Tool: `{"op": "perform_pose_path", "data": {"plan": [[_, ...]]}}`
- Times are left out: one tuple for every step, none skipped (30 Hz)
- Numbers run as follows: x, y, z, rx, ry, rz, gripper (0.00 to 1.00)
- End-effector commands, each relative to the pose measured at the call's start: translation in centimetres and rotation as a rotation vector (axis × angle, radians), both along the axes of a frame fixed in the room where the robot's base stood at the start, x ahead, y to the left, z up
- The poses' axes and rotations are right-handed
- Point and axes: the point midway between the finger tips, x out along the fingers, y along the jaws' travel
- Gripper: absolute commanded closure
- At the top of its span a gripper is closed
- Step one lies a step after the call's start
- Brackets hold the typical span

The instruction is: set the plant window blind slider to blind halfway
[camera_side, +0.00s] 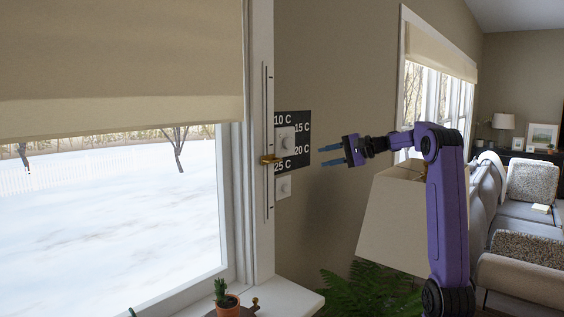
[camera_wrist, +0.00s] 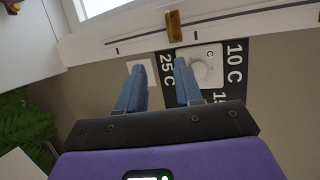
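The blind slider is a brass-coloured knob (camera_side: 269,160) on a thin vertical track (camera_side: 267,100) on the window frame. The knob sits a little below the track's middle. It also shows in the wrist view (camera_wrist: 174,26), at the top, beyond my fingertips. The beige blind (camera_side: 120,60) covers the upper part of the window, and the glass below it is bare. My gripper (camera_side: 325,155) is to the right of the knob, at about its height and apart from it. Its two blue fingers are open and empty, and they point toward the wall in the wrist view (camera_wrist: 160,75).
A dial on a black panel with temperature labels (camera_side: 304,140) is beside the track, with a white switch plate (camera_side: 283,187) below. A potted cactus (camera_side: 227,302) stands on the sill. A lampshade (camera_side: 395,220) and fern (camera_side: 370,292) are below my arm.

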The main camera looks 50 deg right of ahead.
Motion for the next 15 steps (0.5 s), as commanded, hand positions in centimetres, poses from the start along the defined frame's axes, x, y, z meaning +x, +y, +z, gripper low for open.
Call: {"op": "perform_pose_path", "data": {"plan": [[-0.4,-0.8,0.3,0.002,-0.026,0.023,0.65],[-0.6,-1.0,0.5,0.001,-0.041,0.037,0.65],[-0.9,-1.3,0.7,-0.002,-0.058,0.052,0.65],[-1.0,-1.4,0.8,0.000,-0.067,0.062,0.65],[-1.1,-1.5,0.9,-0.001,-0.074,0.068,0.65],[-1.1,-1.5,1.0,-0.003,-0.081,0.076,0.65],[-1.0,-1.4,1.1,-0.004,-0.084,0.079,0.65],[-0.9,-1.3,1.0,-0.004,-0.085,0.081,0.65],[-0.6,-1.2,1.0,-0.003,-0.086,0.083,0.65],[-0.3,-1.1,0.9,-0.004,-0.085,0.082,0.65],[0.0,-0.9,0.8,-0.003,-0.085,0.083,0.65],[0.5,-0.7,0.7,-0.002,-0.084,0.084,0.65],[1.0,-0.4,0.6,-0.001,-0.084,0.085,0.65],[1.5,-0.2,0.4,-0.002,-0.084,0.084,0.65],[2.1,0.1,0.3,-0.001,-0.084,0.085,0.65]]}}
